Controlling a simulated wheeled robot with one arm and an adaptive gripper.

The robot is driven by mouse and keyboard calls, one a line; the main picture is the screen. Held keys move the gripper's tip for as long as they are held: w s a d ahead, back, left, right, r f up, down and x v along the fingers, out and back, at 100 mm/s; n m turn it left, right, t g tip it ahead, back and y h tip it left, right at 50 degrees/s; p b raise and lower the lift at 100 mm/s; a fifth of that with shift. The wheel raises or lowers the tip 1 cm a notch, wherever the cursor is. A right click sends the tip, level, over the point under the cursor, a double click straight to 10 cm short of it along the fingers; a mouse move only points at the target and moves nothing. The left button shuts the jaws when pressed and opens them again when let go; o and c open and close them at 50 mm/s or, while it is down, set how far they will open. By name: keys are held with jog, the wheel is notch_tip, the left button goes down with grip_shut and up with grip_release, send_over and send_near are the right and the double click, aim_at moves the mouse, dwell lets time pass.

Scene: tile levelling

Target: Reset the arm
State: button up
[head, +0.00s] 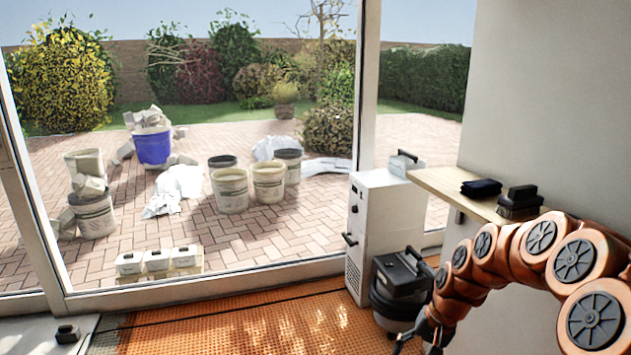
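My orange jointed arm (541,238) with dark round joint caps comes in from the right edge in the head view. It arches over and bends down to the left. My gripper (417,347) hangs at its end, low in the picture, just in front of the black vacuum-like machine (401,283). Its dark fingers stand apart and nothing shows between them. The lowest part of the fingertips runs close to the bottom edge of the picture.
Orange matting (255,328) covers the floor, with a grey tile area and a dark-handled block (68,334) at left. A white cabinet (389,225) and a wooden shelf (468,190) with dark items stand near my arm. Buckets (230,190) are outside beyond the window frame.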

jog(key=s+a+r+n+g+h+p, duration=0.1)
jog(key=s+a+r+n+p, duration=0.2)
jog(key=s+r, duration=0.45)
jog(key=s+a+r+p, duration=0.2)
jog(key=s+r+p, duration=0.3)
jog(key=r, duration=0.5)
jog(key=s+r+h+p, duration=0.1)
jog(key=s+r+p, duration=0.4)
jog(key=s, duration=0.5)
jog(key=s+d+r+n+g+h+p, duration=0.1)
jog(key=s+r+p, duration=0.5)
jog(key=s, duration=0.4)
jog(key=shift+d+r, duration=0.15)
jog(key=shift+r, duration=0.6)
jog(key=shift+s, duration=0.1)
